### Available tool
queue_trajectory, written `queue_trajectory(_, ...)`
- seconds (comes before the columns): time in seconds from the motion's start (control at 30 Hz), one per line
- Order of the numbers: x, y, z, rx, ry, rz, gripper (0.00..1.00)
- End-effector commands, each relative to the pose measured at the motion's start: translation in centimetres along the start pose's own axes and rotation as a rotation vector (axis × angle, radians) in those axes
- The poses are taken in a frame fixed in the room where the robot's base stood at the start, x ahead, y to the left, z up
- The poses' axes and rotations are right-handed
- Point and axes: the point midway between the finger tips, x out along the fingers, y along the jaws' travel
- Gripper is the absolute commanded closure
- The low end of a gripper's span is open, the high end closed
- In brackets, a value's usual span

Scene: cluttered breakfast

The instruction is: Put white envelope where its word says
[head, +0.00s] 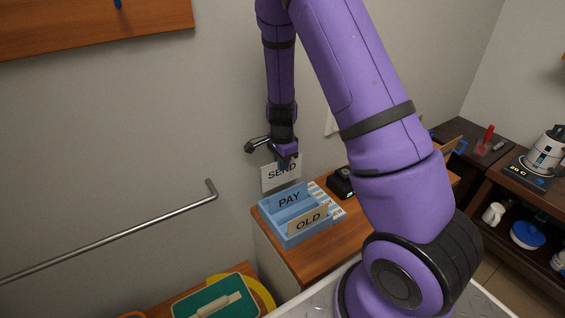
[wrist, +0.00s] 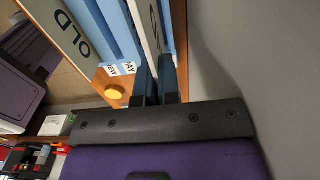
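The white envelope (head: 281,174), marked SEND, hangs upright from my gripper (head: 286,160) at the back of the blue sorting tray (head: 296,241). In the wrist view, my gripper (wrist: 156,86) has its two fingers on either side of the white envelope (wrist: 149,25), with blue tray parts to both sides below. I cannot tell whether its lower edge is inside the rear slot or just above it. A blue envelope (head: 289,199) marked PAY stands mid-tray and a tan envelope (head: 308,220) marked OLD stands in front. Small word labels (head: 330,205) run along the tray's right side; most are unreadable.
The tray sits on a wooden cabinet top (head: 318,260) against the grey wall. A black device (head: 341,182) stands right of the tray. A metal rail (head: 120,237) is on the wall at left. A green board (head: 215,303) lies at lower left.

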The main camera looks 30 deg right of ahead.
Motion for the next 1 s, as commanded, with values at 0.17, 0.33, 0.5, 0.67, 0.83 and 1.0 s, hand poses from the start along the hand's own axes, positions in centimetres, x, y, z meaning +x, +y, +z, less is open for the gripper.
queue_trajectory(0.17, 0.8, 0.0, -0.1, 0.001, 0.001, 0.0, 1.0)
queue_trajectory(0.33, 1.9, 0.0, -0.1, 0.0, 0.0, 0.002, 1.0)
queue_trajectory(0.5, 3.2, 0.0, 0.0, 0.001, 0.0, 0.001, 1.0)
queue_trajectory(0.67, 3.9, 0.0, -0.1, 0.0, 0.0, 0.0, 1.0)
queue_trajectory(0.83, 4.1, 0.0, 0.0, -0.001, 0.001, 0.0, 1.0)
queue_trajectory(1.0, 4.1, 0.0, 0.0, -0.001, 0.0, 0.0, 1.0)
